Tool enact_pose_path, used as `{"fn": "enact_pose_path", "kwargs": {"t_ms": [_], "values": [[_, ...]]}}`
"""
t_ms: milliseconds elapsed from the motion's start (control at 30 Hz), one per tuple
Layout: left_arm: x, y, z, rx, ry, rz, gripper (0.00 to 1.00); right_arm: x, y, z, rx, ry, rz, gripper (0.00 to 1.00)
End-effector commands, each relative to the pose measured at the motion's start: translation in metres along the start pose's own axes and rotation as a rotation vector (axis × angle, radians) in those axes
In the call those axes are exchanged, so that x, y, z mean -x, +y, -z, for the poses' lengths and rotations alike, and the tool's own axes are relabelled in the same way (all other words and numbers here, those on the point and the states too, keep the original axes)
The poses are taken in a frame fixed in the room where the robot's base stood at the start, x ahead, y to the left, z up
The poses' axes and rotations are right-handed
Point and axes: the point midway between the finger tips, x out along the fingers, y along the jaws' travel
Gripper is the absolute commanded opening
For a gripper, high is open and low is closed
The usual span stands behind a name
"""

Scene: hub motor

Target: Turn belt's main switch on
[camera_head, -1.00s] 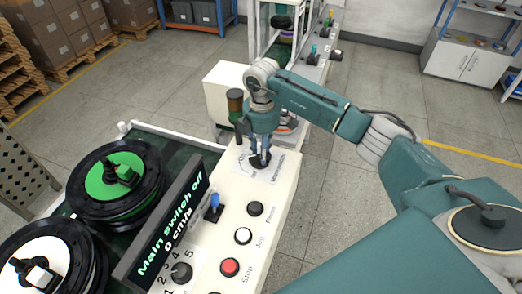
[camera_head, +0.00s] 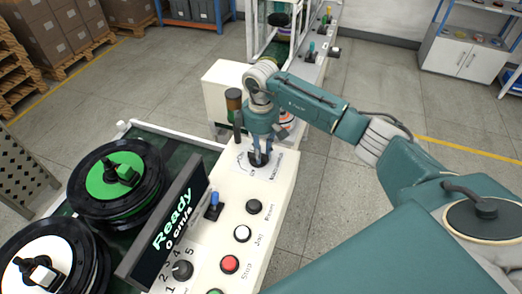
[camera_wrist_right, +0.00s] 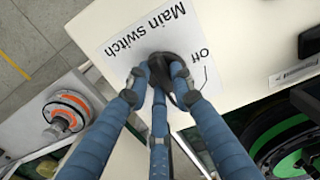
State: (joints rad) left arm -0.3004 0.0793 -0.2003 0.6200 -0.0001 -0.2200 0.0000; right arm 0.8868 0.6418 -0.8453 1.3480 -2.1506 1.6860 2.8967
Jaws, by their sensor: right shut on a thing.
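The main switch is a black rotary knob (camera_wrist_right: 165,68) on a white label marked "Main switch" and "Off" in the right wrist view. In the head view the knob (camera_head: 258,160) sits at the far end of the white control panel (camera_head: 228,188), partly hidden by the fingers. My right gripper (camera_head: 260,152) points down and is shut on the knob; its blue fingers (camera_wrist_right: 158,80) close around it in the wrist view. The display (camera_head: 165,225) reads "Ready" and "0 cm/s". My left gripper is not in view.
The panel carries a blue-tipped lever (camera_head: 213,205), a speed dial (camera_head: 182,270), a black button (camera_head: 254,206), a white button (camera_head: 242,233) and a red button (camera_head: 229,264). A signal tower (camera_head: 235,108) stands left of my gripper. Spools with green (camera_head: 115,175) and white (camera_head: 38,262) centres lie left.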

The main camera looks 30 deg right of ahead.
Motion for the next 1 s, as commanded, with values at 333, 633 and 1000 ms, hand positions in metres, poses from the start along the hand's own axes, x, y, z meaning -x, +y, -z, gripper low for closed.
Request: {"fn": "enact_pose_path", "kwargs": {"t_ms": [333,633,1000], "values": [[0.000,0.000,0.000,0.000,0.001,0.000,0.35,0.003,0.002,0.002,-0.008,0.007,-0.005,0.00],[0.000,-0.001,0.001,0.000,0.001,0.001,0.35,0.002,0.001,0.001,-0.006,0.004,-0.003,0.42],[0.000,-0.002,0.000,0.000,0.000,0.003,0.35,0.027,0.002,0.001,-0.004,0.006,-0.005,0.42]]}}
